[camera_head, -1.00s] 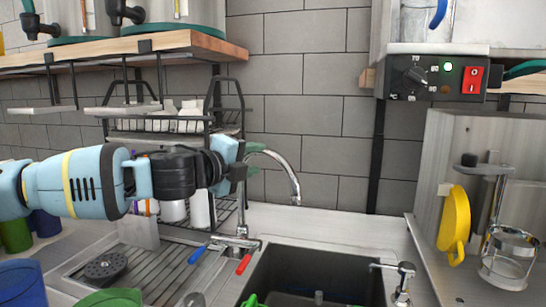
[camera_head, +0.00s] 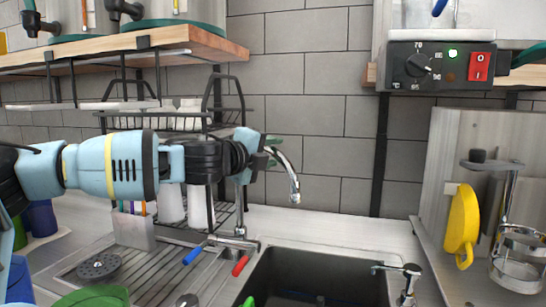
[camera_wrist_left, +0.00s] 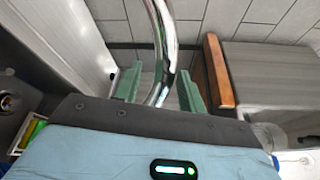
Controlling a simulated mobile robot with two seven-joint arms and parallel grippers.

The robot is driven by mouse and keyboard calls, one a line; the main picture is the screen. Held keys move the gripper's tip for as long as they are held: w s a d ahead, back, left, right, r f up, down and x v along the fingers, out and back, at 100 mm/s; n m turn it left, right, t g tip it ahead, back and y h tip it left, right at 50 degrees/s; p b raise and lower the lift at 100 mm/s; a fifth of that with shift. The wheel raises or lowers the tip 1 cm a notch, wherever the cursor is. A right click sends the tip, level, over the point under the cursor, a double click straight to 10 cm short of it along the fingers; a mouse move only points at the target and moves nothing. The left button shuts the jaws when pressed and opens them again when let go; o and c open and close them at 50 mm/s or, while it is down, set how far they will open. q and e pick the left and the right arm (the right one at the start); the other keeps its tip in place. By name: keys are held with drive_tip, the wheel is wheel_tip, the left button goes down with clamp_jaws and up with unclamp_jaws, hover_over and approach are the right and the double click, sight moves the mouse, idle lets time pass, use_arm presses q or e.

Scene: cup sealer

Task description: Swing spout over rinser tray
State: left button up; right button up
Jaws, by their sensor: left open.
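The chrome gooseneck spout (camera_head: 293,179) rises behind the sink and its outlet hangs over the dark sink basin (camera_head: 310,270). It also shows in the left wrist view (camera_wrist_left: 166,40). The faucet base carries a blue and a red handle. The ribbed rinser tray (camera_head: 150,280) lies left of the basin, with a round dark rinser disc (camera_head: 100,267) on it. My left gripper (camera_head: 272,150) is at the spout's upper bend. In the left wrist view its green fingers (camera_wrist_left: 160,86) are open, one on each side of the spout pipe. My right gripper is out of view.
A black wire rack (camera_head: 180,122) with white items stands behind my left arm, below a wooden shelf (camera_head: 190,40). A soap pump (camera_head: 408,280) stands right of the basin. A yellow object (camera_head: 460,226) and a metal holder (camera_head: 516,260) are farther right.

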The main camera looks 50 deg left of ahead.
use_arm(q)
drive_tip(key=shift+w, duration=0.2)
clamp_jaws()
idle(0.3)
